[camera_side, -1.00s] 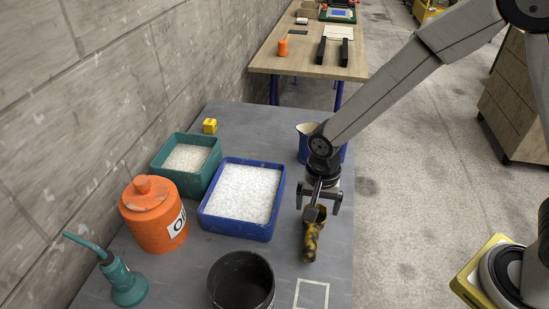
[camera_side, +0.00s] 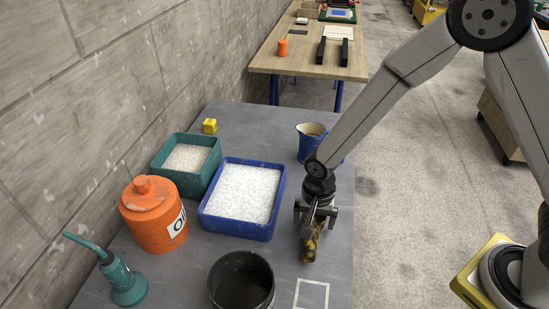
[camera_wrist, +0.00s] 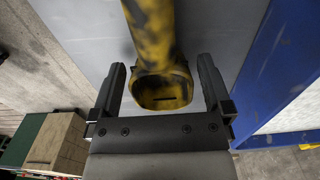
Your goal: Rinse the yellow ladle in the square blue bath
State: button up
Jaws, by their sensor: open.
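The yellow ladle (camera_side: 309,249), with dark blotches, is at the right part of the grey table. My gripper (camera_side: 317,219) is low over it and hides its upper part in the side view. In the wrist view the ladle's yellow end (camera_wrist: 163,85) lies between my two open fingers (camera_wrist: 161,68), with a gap visible on each side. The square blue bath (camera_side: 235,230), full of white foam or beads, stands to the left of my gripper. Its blue wall (camera_wrist: 277,65) fills the right of the wrist view.
A teal tray (camera_side: 176,182) with pale contents, an orange canister (camera_side: 150,224), a teal oil can (camera_side: 126,284) and a dark round pot (camera_side: 241,300) stand left and front. A blue jug (camera_side: 306,150) stands behind my gripper. A white square outline (camera_side: 312,283) marks the near table.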

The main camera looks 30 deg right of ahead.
jog(key=shift+c, duration=0.2)
jog(key=c, duration=1.2)
jog(key=shift+r, duration=0.2)
jog(key=shift+r, duration=0.45)
jog(key=shift+s+d+r, duration=0.65)
jog(key=shift+s+r, duration=1.3)
jog(key=shift+s, duration=0.3)
jog(key=shift+s+d+r, duration=0.65)
jog(key=shift+s+r, duration=1.3)
jog(key=shift+s, duration=0.25)
jog(key=shift+s+d+r, duration=0.65)
jog(key=shift+s+r, duration=1.3)
jog(key=shift+s, duration=0.3)
